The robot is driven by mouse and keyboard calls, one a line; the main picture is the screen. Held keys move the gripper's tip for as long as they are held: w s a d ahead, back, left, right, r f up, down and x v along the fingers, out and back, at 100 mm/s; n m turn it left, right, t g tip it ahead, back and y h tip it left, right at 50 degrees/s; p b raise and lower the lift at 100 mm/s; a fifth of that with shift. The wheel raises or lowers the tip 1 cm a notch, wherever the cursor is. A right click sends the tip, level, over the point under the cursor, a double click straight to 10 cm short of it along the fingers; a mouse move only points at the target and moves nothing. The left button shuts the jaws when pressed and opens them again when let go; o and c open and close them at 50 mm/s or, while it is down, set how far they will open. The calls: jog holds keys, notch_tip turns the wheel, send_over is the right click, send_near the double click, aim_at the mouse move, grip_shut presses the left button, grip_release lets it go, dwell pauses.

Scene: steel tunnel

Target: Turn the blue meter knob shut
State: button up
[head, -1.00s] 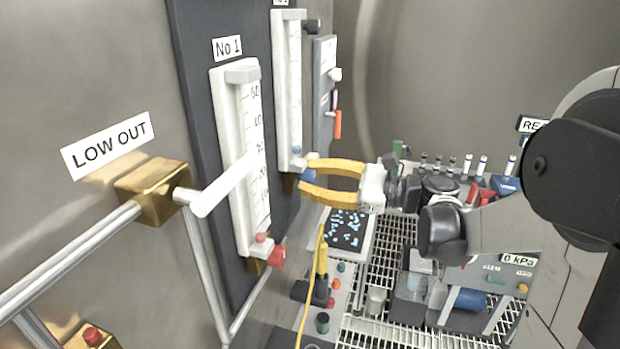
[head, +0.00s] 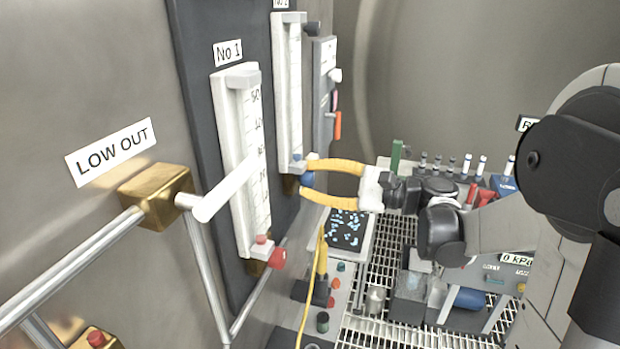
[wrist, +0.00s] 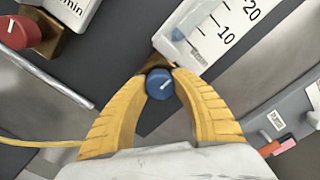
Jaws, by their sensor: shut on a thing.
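The blue meter knob (wrist: 160,84) is round with a white mark on its face. It sits on a brass block at the lower end of the No 2 meter (head: 289,95). My gripper (wrist: 160,77) has its two yellow curved fingers on either side of the knob, shut on it. In the head view the blue knob (head: 307,179) shows between the fingertips of my gripper (head: 305,177). The pale blue float (wrist: 178,35) is near the bottom of the No 2 meter's scale, below the 10 mark.
The No 1 meter (head: 235,160) with a red knob (head: 278,258) stands left of my gripper. A white lever (head: 228,190) projects beside the LOW OUT label (head: 110,150). A cluttered bench with metal grating (head: 400,250) lies below.

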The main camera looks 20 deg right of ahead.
jog(key=shift+n, duration=0.4)
jog(key=o, duration=1.2)
jog(key=shift+d, duration=0.1)
jog(key=v, duration=1.2)
